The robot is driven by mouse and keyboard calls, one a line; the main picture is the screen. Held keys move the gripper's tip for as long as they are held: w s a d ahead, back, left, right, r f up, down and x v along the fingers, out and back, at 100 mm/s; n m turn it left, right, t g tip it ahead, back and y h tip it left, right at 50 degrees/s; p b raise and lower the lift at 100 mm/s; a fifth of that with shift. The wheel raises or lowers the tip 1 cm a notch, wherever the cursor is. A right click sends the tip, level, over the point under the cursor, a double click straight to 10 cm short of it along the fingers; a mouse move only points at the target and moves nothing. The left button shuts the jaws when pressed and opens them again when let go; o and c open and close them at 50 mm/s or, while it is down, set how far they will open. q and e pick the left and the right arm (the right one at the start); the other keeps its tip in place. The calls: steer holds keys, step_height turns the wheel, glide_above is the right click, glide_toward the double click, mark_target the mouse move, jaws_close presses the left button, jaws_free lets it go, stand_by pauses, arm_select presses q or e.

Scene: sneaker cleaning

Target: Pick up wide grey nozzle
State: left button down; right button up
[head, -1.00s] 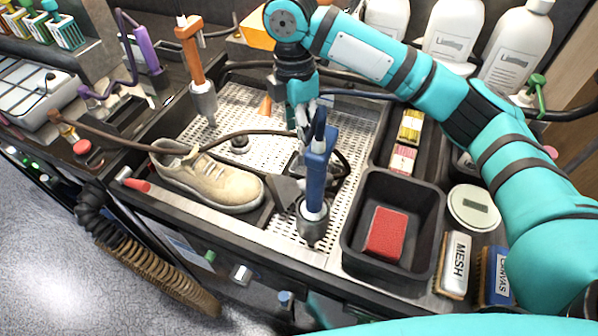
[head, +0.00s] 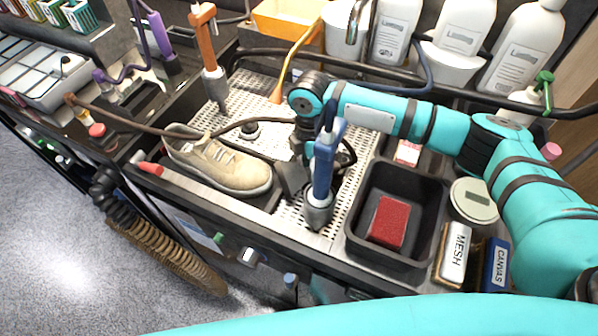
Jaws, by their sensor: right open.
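The wide grey nozzle (head: 291,179) appears as a dark grey, flared flat piece on the perforated metal tray (head: 345,190), between the beige sneaker (head: 222,168) and a blue-handled tool (head: 322,172). A brown hose (head: 150,128) runs from the left toward it. My right gripper (head: 308,152) points down just above and behind the nozzle. It is open, but the blue tool partly hides its fingers, and I cannot tell whether they touch the nozzle. My left gripper is out of view.
The blue tool stands upright in a holder close in front of my right gripper. An orange-handled tool (head: 207,60) stands at the back left. A black bin (head: 425,215) with a red sponge (head: 388,221) is to the right. White bottles (head: 460,28) line the back.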

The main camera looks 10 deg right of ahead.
steer(key=shift+s+f, duration=0.1)
steer(key=shift+f, duration=0.6)
jaws_close()
